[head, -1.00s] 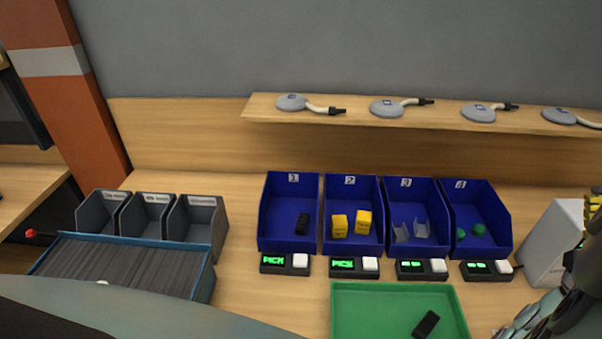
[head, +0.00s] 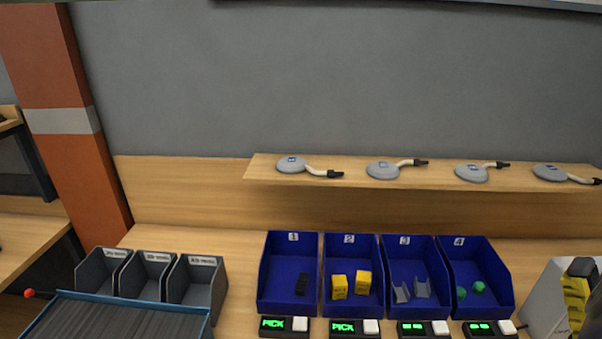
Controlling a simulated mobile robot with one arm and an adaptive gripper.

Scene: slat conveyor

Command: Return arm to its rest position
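I make out no gripper fingers in the head view. A yellow and black part shows at the right edge, in front of a white box (head: 545,300). I cannot tell whether it belongs to my arm. No object is seen held. What my gripper holds, if anything, is hidden from this view.
Blue bins 1 (head: 272,290), 2 (head: 350,308), 3 (head: 425,260) and 4 (head: 490,258) stand on the wooden bench, with lit PICK displays (head: 284,326) in front. Grey bins (head: 200,285) and a slat conveyor (head: 110,322) are left. A shelf (head: 350,163) holds grey discs with cables.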

